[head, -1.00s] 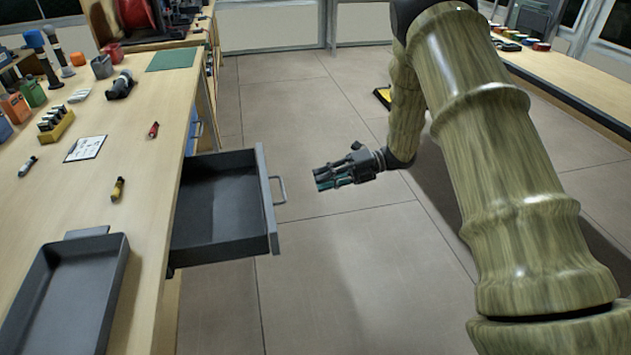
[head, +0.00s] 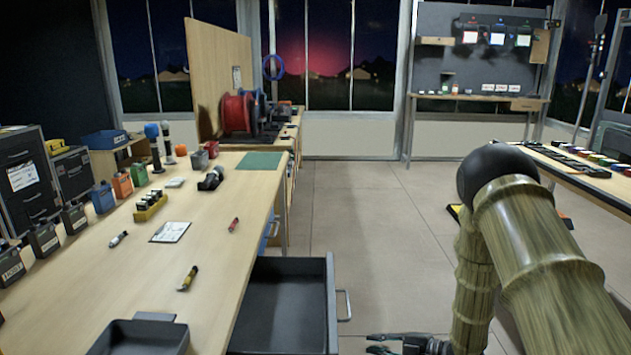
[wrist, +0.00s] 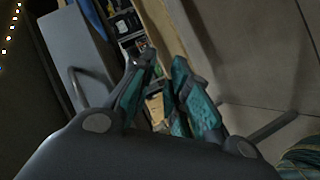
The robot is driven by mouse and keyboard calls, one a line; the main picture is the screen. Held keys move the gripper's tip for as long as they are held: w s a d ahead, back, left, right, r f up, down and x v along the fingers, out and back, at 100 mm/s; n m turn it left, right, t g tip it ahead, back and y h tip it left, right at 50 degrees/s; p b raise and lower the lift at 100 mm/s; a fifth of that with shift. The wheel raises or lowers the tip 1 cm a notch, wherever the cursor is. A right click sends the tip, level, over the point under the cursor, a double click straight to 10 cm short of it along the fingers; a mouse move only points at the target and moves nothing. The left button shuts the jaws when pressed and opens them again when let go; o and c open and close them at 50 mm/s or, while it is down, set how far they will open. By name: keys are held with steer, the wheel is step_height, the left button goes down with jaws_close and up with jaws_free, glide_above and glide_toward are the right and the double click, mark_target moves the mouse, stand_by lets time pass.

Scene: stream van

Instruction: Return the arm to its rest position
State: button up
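My arm (head: 545,250) reaches down from the right side of the head view. My gripper (head: 375,343) is at the bottom edge of that view, partly cut off, right of the open drawer (head: 340,300) and apart from it. In the wrist view my gripper (wrist: 163,62) shows two teal-padded fingers with a gap between them and nothing held. The drawer's grey front (wrist: 75,50) and handle show at the left of the wrist view, beside the fingers.
A wooden workbench (head: 215,255) fills the left, with a dark tray (head: 140,335), a clipboard (head: 171,232), small batteries and several boxes. Another table (head: 590,175) stands at the right. The floor (head: 385,240) between is mostly clear.

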steer(key=s+d+f+m+g+h, duration=0.1)
steer(key=s+d+f+m+h, duration=0.2)
steer(key=s+f+m+h, duration=0.95)
steer(key=s+d+f+m+g+y, duration=0.15)
steer(key=s+f+m, duration=0.25)
steer(key=s, duration=0.6)
steer(key=s+f+m+g, duration=0.2)
steer(key=s+f+m, duration=0.15)
steer(key=s, duration=0.55)
steer(key=s+m+g+h, duration=0.1)
steer(key=s+m+g, duration=0.2)
steer(key=s, duration=0.8)
step_height(320, 180, up, 15)
steer(key=p, duration=1.4)
steer(key=shift+s+d, duration=0.15)
steer(key=shift+d, duration=0.2)
steer(key=shift+a+f, duration=0.1)
steer(key=shift+f, duration=0.05)
